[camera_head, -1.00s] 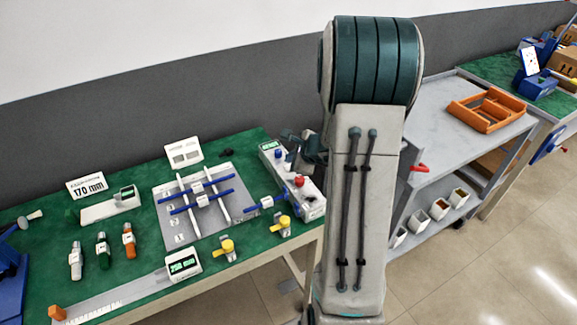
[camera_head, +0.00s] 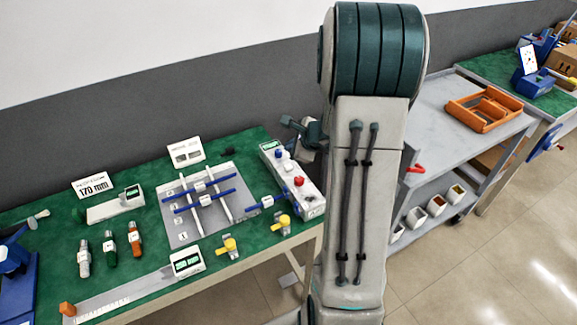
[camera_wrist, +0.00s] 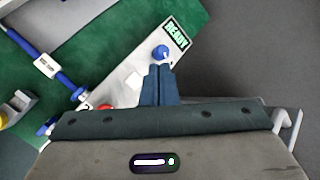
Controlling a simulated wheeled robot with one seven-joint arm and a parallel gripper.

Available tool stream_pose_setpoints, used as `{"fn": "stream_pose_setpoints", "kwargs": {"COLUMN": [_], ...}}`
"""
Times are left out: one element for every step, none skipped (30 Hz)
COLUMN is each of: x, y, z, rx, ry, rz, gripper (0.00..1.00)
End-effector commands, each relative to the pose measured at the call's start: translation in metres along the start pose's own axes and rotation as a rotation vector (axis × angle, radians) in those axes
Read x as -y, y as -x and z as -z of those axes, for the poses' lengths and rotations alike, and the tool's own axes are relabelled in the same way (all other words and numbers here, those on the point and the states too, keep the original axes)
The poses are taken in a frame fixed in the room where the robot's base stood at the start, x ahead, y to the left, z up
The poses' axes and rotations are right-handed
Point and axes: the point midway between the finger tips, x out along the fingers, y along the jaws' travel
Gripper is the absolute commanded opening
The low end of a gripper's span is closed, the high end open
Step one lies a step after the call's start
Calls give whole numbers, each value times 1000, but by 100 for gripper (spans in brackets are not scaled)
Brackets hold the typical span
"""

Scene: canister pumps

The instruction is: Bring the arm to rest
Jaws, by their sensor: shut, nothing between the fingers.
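My arm stands upright in the middle of the head view and hides part of the bench's right side. My gripper (camera_wrist: 159,84) shows in the wrist view with its two dark fingers together and nothing between them. In the head view the gripper (camera_head: 290,122) shows beside the arm, above the back right corner of the bench. Below it is a grey control box (camera_head: 293,180) with a blue knob, a red knob and a small green display. In the wrist view the box (camera_wrist: 128,75) reads READY, and the fingers appear over it, apart from the knobs as far as I can tell.
The green bench (camera_head: 130,256) carries a grey plate (camera_head: 187,232) with blue rods, several canisters, yellow valves (camera_head: 230,247) and a 170 mm sign (camera_head: 94,185). A grey cart (camera_head: 440,130) with an orange tray (camera_head: 486,108) stands right of my arm. Floor (camera_head: 480,260) is free at front right.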

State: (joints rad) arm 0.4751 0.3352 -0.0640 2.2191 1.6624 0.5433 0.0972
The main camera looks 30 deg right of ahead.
Motion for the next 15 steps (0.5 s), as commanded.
{"fn": "stream_pose_setpoints", "kwargs": {"x": [0, 0, 0, 0, 0, 0, 0, 0, 0, 0, 0, -1, -3, -5, -8], "y": [0, 0, 0, 0, 0, 0, 0, 0, 0, 0, 0, 2, 3, 6, 10], "z": [0, 0, 0, 0, 0, 0, 0, 0, 0, 0, -1, -5, -10, -16, -27], "rx": [0, 0, 0, 0, 0, 0, 0, 0, 0, 0, 2, 7, 14, 23, 38], "ry": [0, 0, 0, 0, 0, 0, 0, 0, 0, 0, 4, 20, 40, 68, 117], "rz": [0, 0, 0, 0, 0, 0, 0, 0, 0, 0, -1, -5, -11, -19, -33], "gripper": [0, 0, 0, 0, 0, 0, 0, 0, 0, 0, 0, 0, 0, 0, 0]}}
